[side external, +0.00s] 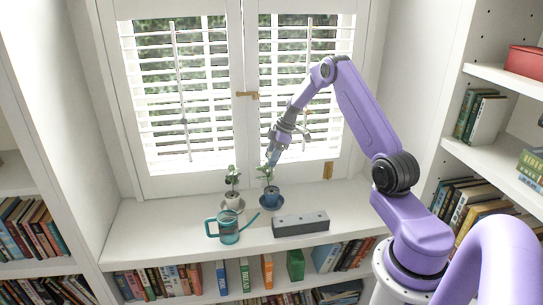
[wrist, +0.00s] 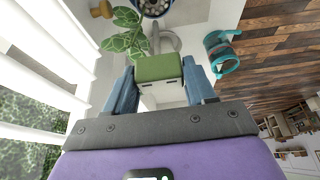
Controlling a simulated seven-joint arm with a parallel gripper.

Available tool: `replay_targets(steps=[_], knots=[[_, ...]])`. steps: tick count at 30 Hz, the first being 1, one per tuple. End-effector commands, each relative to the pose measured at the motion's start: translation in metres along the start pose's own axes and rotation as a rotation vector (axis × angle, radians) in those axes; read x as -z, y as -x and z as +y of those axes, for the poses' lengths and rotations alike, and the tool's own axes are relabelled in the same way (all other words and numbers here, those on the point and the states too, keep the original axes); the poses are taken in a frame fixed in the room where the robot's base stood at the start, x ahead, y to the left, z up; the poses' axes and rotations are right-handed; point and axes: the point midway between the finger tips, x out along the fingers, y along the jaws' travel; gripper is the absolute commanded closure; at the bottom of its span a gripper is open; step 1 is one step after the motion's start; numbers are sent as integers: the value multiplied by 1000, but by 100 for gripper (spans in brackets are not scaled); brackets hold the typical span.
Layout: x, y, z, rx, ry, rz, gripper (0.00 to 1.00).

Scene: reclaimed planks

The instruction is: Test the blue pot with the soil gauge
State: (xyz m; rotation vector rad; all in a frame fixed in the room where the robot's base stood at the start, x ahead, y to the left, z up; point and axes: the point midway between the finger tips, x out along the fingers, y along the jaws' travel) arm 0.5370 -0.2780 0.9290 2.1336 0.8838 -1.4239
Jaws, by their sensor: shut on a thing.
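The blue pot (side external: 271,197) stands on a dark saucer on the white window shelf and holds a leafy plant. Part of a blue-rimmed pot (wrist: 153,9) shows at the top edge of the wrist view, with green leaves beside it. My gripper (side external: 272,160) is above the blue pot, close to its leaves. In the wrist view my gripper (wrist: 161,85) is shut on the green head of the soil gauge (wrist: 158,68).
A white pot (side external: 233,201) with a plant stands left of the blue pot. A teal watering can (side external: 227,231) is in front of it. A grey block with holes (side external: 300,223) lies at front right. Shuttered windows are close behind. The shelf's left part is clear.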

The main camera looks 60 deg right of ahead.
Motion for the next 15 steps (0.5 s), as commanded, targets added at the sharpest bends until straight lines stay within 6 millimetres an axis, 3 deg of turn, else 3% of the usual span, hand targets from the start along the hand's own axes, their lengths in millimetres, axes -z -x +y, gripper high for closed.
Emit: replay_targets(steps=[15], knots=[[-11, -28, 0, 1, -2, 1, 80]])
